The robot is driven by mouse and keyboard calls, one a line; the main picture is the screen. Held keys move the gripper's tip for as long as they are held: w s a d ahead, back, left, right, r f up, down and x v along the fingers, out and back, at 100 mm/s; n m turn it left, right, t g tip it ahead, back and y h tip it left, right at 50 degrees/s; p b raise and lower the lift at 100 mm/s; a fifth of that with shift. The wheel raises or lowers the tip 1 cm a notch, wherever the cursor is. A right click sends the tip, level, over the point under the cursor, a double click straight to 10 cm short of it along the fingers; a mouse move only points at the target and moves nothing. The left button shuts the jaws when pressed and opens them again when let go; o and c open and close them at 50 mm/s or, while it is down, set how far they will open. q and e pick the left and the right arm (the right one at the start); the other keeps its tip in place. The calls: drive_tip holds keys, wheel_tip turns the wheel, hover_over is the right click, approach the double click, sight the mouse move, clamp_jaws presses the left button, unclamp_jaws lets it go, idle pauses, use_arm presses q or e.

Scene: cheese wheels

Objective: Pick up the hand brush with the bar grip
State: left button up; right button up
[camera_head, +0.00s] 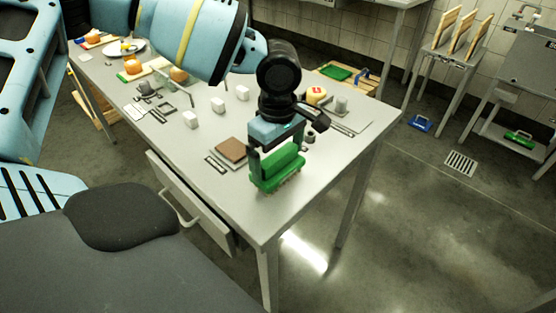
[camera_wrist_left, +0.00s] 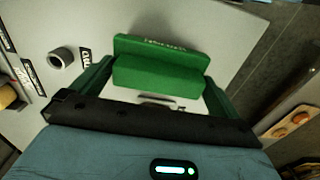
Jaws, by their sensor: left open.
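A green hand brush (camera_head: 277,173) with pale bristles stands near the front right corner of the grey table (camera_head: 215,150). In the left wrist view the brush (camera_wrist_left: 160,68) shows as a green block with faint lettering, between and just beyond the fingertips. My left gripper (camera_head: 278,150) points down right over the brush, one finger at each end of it. Its jaws are open, and they also show in the left wrist view (camera_wrist_left: 158,75). I cannot tell whether the fingers touch the brush. The gripper hides part of its top. My right gripper is not in view.
A brown square block (camera_head: 231,150) lies close to the left of the brush.

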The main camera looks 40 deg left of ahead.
sight(278, 154)
use_arm(q)
drive_tip(key=c, duration=0.8)
drive_tip(key=shift+r, duration=0.1)
wheel_tip(278, 154, up, 18)
drive_tip(key=shift+f+p, duration=0.1)
drive_tip(key=shift+p, duration=0.45)
drive_tip(key=o, duration=0.4)
drive_tip(key=shift+c, duration=1)
